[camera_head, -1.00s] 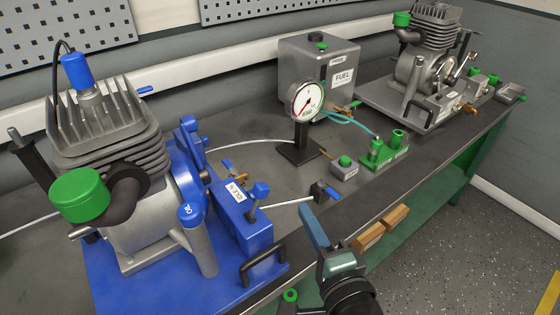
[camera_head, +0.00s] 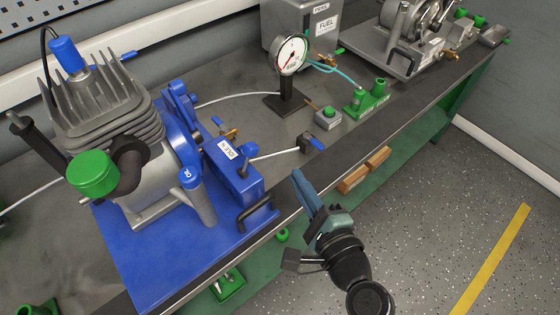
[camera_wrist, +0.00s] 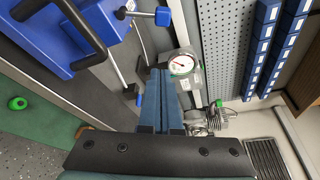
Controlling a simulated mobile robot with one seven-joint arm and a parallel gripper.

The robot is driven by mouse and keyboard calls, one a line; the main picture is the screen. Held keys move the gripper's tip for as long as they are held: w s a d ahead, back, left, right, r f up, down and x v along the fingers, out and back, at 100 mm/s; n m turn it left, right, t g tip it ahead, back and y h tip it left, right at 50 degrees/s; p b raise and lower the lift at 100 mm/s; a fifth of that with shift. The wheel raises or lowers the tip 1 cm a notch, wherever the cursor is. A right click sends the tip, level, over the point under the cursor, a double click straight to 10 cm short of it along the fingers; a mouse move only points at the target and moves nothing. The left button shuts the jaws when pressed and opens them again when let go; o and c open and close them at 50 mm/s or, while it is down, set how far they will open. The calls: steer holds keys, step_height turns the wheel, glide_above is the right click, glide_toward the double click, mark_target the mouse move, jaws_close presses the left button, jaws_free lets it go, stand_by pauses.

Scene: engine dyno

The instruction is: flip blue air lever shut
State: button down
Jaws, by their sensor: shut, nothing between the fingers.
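Two blue levers could be the air lever; I cannot tell which for certain. One blue lever (camera_head: 317,144) sits on a small dark valve block (camera_head: 305,143) near the bench's front edge, at the end of a pale rod or hose. Another blue lever (camera_head: 217,121) sits by a brass fitting (camera_head: 231,134) beside the blue engine stand. My gripper (camera_head: 300,178) is shut and empty, in front of the bench edge and below the dark block in the picture, apart from it. The wrist view shows its shut fingers (camera_wrist: 160,77), with a blue lever (camera_wrist: 139,100) close left of them.
The blue engine stand (camera_head: 150,262) with its black handle (camera_head: 257,211) is to the left. A gauge (camera_head: 291,54) on a post, a green button box (camera_head: 328,117) and a green holder (camera_head: 367,102) stand behind. Wooden blocks (camera_head: 352,180) lie below the bench edge.

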mark_target(246, 160)
steer(key=x, duration=1)
steer(key=s+a+r+p, duration=0.1)
steer(key=s+a+p, duration=0.1)
steer(key=a, duration=0.1)
steer(key=shift+s+r+p, duration=0.35)
steer(key=shift+p, duration=0.05)
